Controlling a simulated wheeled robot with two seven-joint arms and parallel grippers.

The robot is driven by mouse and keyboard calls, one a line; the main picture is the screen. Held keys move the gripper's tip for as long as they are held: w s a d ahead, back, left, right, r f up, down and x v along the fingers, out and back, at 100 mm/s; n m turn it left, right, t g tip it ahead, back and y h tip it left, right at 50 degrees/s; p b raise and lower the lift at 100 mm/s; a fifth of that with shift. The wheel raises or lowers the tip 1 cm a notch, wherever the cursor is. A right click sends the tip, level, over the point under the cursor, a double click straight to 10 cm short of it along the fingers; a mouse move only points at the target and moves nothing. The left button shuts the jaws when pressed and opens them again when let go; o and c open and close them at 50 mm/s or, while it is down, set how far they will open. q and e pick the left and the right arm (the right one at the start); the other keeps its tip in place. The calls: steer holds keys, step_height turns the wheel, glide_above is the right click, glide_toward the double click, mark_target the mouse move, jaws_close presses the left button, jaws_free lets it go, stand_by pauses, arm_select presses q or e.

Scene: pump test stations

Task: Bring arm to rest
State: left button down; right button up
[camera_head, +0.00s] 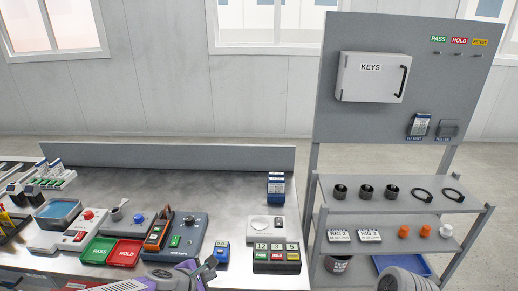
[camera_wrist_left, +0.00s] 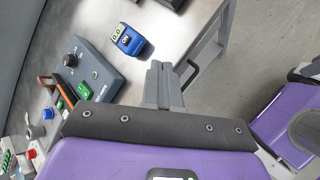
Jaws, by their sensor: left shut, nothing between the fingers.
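My left gripper (camera_head: 209,265) is at the bottom of the head view, low by the front edge of the bench. In the left wrist view its two grey fingers (camera_wrist_left: 160,84) are together with nothing between them. The fingers are apart from the blue device (camera_head: 222,251), which stands on the bench and also shows in the left wrist view (camera_wrist_left: 129,40). My right gripper does not show.
The grey test box (camera_head: 190,236), the green PASS tray (camera_head: 97,251) and the red HOLD tray (camera_head: 124,253) sit on the bench (camera_head: 240,190). A shelf rack (camera_head: 400,195) stands at the right.

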arm_select(q)
steer(key=s+f+m+g+y, duration=0.1)
steer(key=s+f+m+g, duration=0.3)
steer(key=f, duration=0.7)
steer(key=s+f+m+g+y, duration=0.1)
steer(key=s+f+m, duration=0.45)
steer(key=f, duration=0.45)
steer(key=s+d+f+m+g+h, duration=0.2)
steer(key=s+d+f+m, duration=0.2)
steer(key=s+f+m, duration=0.5)
steer(key=shift+s+f+m+g, duration=0.35)
steer(key=shift+s+f, duration=0.1)
steer(key=shift+s, duration=0.3)
